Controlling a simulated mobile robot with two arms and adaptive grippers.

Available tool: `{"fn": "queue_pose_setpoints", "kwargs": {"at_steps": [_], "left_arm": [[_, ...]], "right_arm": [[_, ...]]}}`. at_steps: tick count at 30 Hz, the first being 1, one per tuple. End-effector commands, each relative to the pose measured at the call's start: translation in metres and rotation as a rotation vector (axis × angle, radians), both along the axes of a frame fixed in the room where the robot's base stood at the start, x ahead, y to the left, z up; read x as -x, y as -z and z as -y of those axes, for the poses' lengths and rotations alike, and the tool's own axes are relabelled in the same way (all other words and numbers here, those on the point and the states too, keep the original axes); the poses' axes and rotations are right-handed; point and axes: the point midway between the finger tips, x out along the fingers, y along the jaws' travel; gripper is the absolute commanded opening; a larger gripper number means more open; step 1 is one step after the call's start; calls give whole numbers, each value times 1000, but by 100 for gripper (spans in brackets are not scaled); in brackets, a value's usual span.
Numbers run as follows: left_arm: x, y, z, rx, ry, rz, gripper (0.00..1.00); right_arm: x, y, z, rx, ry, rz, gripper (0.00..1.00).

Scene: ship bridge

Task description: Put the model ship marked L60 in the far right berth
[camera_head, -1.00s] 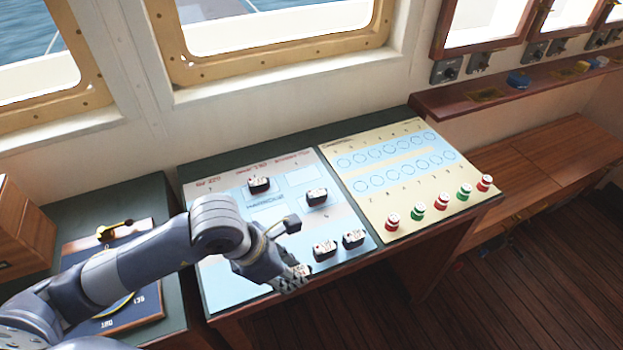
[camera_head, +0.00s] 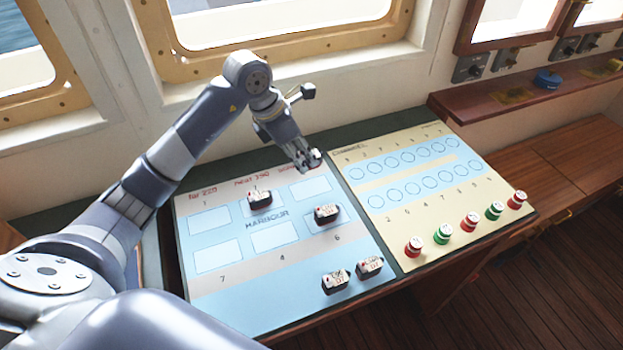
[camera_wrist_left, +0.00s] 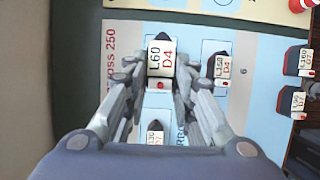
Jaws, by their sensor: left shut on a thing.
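The model ship marked L60 (camera_wrist_left: 160,58), black with a white top, is between the closed fingers of my left gripper (camera_head: 311,160). In the left wrist view the gripper (camera_wrist_left: 160,85) grips it with the label facing the camera. In the head view it is at the far right of the harbour board, just behind the pale far right berth (camera_head: 310,188). That berth shows empty, and the ship appears raised above the board. My right gripper is not in view.
One ship (camera_head: 259,196) stands in the far middle berth and another (camera_head: 326,213) in the near right berth. Two more ships (camera_head: 335,281) (camera_head: 369,267) stand at the board's near edge. A channel board (camera_head: 405,180) with red and green buoys lies to the right.

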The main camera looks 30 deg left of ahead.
Motion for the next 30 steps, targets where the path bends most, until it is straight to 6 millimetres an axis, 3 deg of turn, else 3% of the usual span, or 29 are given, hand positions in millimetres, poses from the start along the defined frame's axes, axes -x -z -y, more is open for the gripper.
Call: {"fn": "queue_pose_setpoints", "kwargs": {"at_steps": [4,18,29,30], "left_arm": [[2,26,1,2,0,-6,5],[1,77,1,0,0,-3,5],[0,84,0,-2,0,1,5],[0,82,0,-2,0,1,33]], "right_arm": [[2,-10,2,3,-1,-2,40],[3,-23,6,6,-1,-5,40],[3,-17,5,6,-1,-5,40],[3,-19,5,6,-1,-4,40]]}}
